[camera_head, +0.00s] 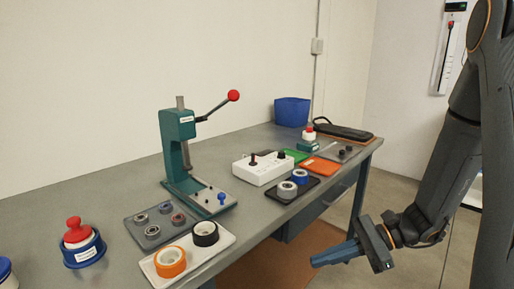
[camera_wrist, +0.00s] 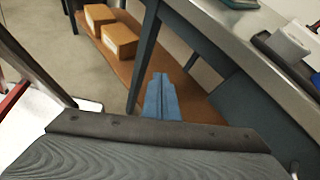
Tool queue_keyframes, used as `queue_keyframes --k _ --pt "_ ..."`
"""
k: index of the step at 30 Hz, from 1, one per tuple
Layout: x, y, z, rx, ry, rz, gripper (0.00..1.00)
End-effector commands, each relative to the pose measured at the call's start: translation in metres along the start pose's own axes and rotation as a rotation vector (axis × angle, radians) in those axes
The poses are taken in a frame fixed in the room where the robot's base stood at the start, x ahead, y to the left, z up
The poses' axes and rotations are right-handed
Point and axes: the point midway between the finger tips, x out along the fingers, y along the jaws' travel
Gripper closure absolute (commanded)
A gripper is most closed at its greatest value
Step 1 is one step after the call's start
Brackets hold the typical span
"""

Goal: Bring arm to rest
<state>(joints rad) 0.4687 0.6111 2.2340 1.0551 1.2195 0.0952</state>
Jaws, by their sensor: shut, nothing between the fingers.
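My gripper (camera_head: 318,261) hangs at the front of the workbench, beside its front edge and below the level of its top, in the head view. Its blue fingers point left and are shut together with nothing between them. In the wrist view the gripper (camera_wrist: 161,78) shows as two blue fingers side by side, over the brown lower shelf. My arm comes down from the upper right of the head view and is bent at the wrist. The fingers touch nothing that I can see.
The grey workbench (camera_head: 112,186) carries a green press (camera_head: 178,150), a white box (camera_head: 262,169), a black tray (camera_head: 290,197), a white tray (camera_head: 212,249) and a blue bin (camera_head: 291,112). Cardboard boxes (camera_wrist: 119,42) sit on the lower shelf. Open floor lies right of the bench.

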Motion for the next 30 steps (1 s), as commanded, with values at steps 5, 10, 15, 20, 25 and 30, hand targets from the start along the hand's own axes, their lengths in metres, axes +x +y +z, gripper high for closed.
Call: queue_keyframes --k 5,10,15,20,25,30 --pt "0.003 0.066 0.034 -0.305 0.227 0.334 1.0" --pt "-0.018 0.103 0.046 -0.645 0.431 0.603 1.0" --pt "-0.044 0.109 0.057 -0.99 0.599 0.8 1.0" --pt "-0.056 0.102 0.067 -1.209 0.687 0.898 1.0" --pt "-0.06 0.099 0.07 -1.284 0.715 0.929 1.0" --pt "-0.06 0.099 0.07 -1.284 0.715 0.929 1.0"
